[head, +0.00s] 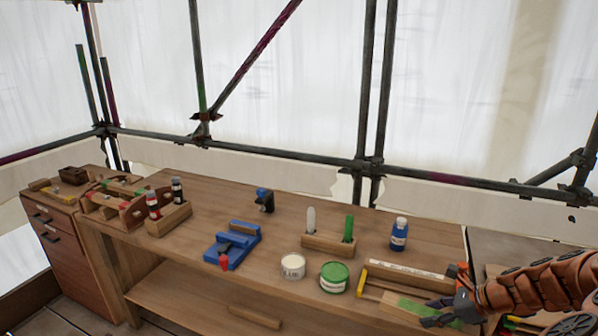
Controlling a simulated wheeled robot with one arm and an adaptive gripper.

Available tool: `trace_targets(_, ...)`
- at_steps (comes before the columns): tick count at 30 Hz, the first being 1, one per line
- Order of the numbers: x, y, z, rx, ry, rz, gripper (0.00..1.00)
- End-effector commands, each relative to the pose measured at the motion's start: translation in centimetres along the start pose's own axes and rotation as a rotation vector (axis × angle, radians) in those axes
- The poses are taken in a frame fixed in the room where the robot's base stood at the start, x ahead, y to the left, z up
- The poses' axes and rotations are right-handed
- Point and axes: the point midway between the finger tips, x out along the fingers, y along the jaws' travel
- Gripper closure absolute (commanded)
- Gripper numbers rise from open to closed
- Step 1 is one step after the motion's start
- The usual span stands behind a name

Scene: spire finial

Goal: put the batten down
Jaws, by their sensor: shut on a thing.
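A pale wooden batten with a green patch (411,307) is at the lower right in the head view. My gripper (440,311) is shut on it near its right end; the dark fingers partly hide that end. The batten sits over the front right of the workbench (180,250), in front of a long wooden tray (408,273). I cannot tell whether the batten touches the bench or hangs just above it.
Left of the batten stand a green tin (334,278) and a white tin (292,267). A blue vise (233,245), a wooden holder with upright handles (328,244) and a blue bottle (399,234) stand farther off. Bare bench top lies between them.

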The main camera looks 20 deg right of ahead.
Motion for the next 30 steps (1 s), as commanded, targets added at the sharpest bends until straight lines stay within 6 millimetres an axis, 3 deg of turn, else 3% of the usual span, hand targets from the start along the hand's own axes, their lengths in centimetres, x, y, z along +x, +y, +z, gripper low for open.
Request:
trace_targets(3,2.0,-2.1,4.2,0.036,0.002,-0.042,0.96)
trace_targets(10,6.0,-4.8,12.6,0.144,0.002,-0.145,0.96)
trace_targets(15,9.1,-4.9,18.9,0.235,0.003,-0.237,0.96)
trace_targets(18,10.8,-4.4,21.7,0.285,0.004,-0.289,0.96)
trace_targets(24,13.5,-2.3,25.2,0.367,0.005,-0.370,0.96)
trace_targets(30,15.1,-0.4,26.9,0.416,0.001,-0.418,0.96)
